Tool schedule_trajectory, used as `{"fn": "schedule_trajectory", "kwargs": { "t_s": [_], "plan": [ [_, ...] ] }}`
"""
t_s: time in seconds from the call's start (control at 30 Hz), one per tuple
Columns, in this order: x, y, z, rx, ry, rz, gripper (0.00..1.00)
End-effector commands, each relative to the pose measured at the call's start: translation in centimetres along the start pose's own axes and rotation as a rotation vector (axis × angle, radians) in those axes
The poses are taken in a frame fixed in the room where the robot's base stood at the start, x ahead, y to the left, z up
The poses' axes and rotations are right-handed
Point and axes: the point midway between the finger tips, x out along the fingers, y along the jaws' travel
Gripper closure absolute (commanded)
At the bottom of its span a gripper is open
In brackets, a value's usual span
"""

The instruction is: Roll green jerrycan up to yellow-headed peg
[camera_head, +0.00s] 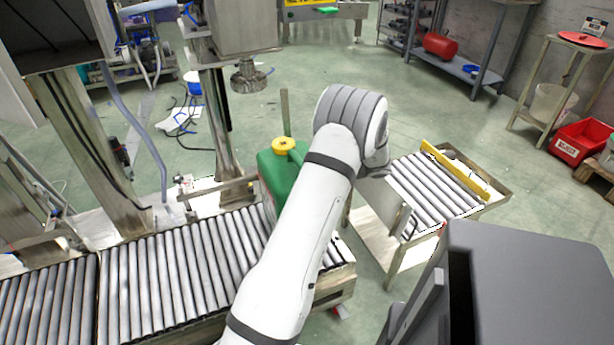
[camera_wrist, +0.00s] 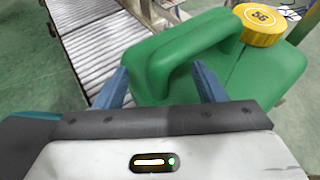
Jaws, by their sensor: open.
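The green jerrycan (camera_head: 270,177) stands at the right end of the roller conveyor in the head view, partly hidden by my arm. A yellow cap (camera_head: 283,145) is on its top. In the wrist view, the jerrycan (camera_wrist: 185,50) fills the upper middle, and its cap (camera_wrist: 262,24) is marked "56". My gripper (camera_wrist: 160,70) is open, its blue fingers on either side of the jerrycan's handle end. I cannot tell whether they touch it. My arm hides the gripper in the head view. I cannot make out a yellow-headed peg; a thin plain post (camera_head: 285,112) rises behind the jerrycan.
The roller conveyor (camera_head: 170,270) runs left from the jerrycan. A roller cart (camera_head: 432,190) with a yellow bar (camera_head: 455,170) along its far side stands to the right, across a gap. A metal column (camera_head: 218,130) stands behind the conveyor. A red crate (camera_head: 582,141) is far right.

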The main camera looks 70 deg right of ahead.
Motion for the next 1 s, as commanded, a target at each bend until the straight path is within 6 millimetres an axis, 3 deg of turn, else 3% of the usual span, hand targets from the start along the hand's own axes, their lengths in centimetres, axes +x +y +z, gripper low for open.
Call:
{"fn": "schedule_trajectory", "kwargs": {
  "t_s": [0.07,0.37,0.63,1.0],
  "plan": [
    [0.0,0.0,0.0,0.0,0.0,0.0,0.35],
    [0.0,0.0,0.1,-0.001,0.0,0.0,0.11],
    [-0.3,-0.1,0.1,-0.001,0.0,-0.001,0.11],
    [-6.0,-0.1,0.1,-0.001,0.0,-0.003,0.11]
  ]
}}
